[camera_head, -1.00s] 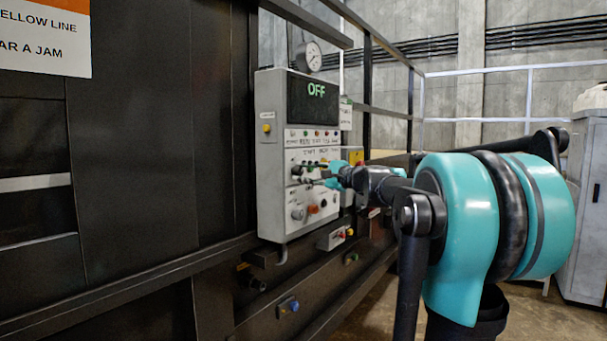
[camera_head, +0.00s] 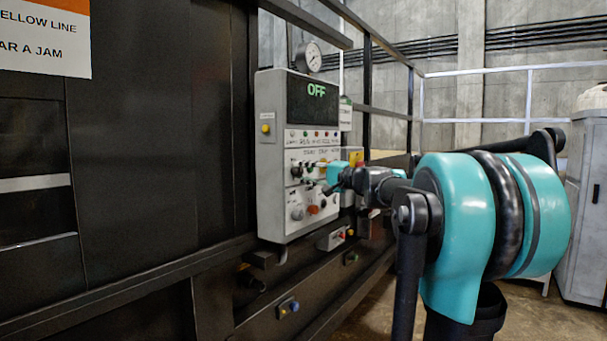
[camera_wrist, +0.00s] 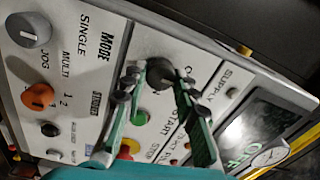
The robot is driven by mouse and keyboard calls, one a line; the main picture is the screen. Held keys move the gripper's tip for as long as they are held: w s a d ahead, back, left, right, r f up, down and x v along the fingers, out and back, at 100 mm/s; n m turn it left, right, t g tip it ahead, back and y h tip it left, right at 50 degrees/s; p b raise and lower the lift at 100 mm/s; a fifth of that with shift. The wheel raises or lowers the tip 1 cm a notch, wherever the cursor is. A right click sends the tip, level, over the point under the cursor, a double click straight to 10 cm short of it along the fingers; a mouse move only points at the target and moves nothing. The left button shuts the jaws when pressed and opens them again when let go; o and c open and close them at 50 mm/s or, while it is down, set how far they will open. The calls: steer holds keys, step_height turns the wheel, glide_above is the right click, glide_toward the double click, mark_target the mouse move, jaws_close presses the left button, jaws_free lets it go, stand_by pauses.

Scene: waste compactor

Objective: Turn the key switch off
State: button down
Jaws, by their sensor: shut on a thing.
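The grey control panel (camera_head: 270,190) stands on the dark machine, and its display (camera_head: 314,98) reads OFF. In the wrist view, the key switch (camera_wrist: 160,73) is a dark round piece between the fingertips, near the START lettering. My gripper (camera_wrist: 158,84) has one finger on each side of it and is shut on it. The exact angle of the key is hard to tell. In the head view my gripper (camera_head: 325,178) is at the panel's right side, at mid height, and covers part of the controls.
A grey knob (camera_wrist: 29,29) and an orange knob (camera_wrist: 38,97) lie to the left. A gauge (camera_head: 309,56) sits above the panel, with railings behind.

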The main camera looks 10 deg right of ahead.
steer(key=shift+f, duration=0.1)
steer(key=c, duration=1.2)
jaws_free()
steer(key=shift+o, duration=0.2)
steer(key=v, duration=1.2)
